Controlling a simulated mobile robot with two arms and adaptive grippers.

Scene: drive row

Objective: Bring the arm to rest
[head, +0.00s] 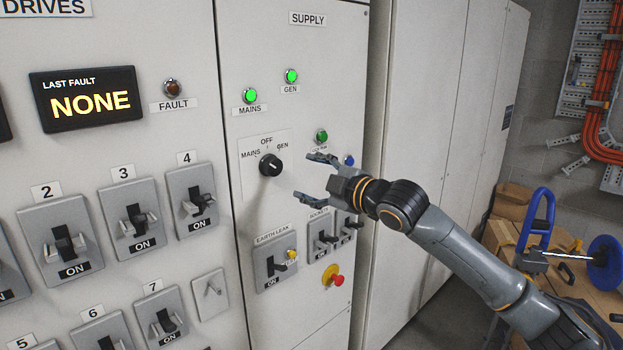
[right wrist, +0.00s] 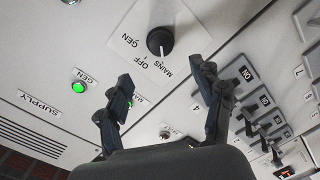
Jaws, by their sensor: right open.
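My right arm (head: 455,255) reaches in from the lower right in the head view. Its gripper (head: 307,177) is open and empty, in front of the SUPPLY panel. The fingers point left, just right of the black rotary knob (head: 270,165) marked MAINS, OFF and GEN. In the right wrist view the open fingers (right wrist: 167,76) have nothing between them, and the knob (right wrist: 160,41) shows beyond them, apart from both. Its pale mark points toward MAINS. My left gripper is in neither view.
Green MAINS (head: 250,95) and GEN (head: 291,76) lamps are lit. The EARTH LEAK switch (head: 275,265) and a red stop button (head: 337,281) sit below the gripper. Drive switches (head: 130,218) fill the left panel. A wooden bench (head: 560,275) with a blue-handled tool stands right.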

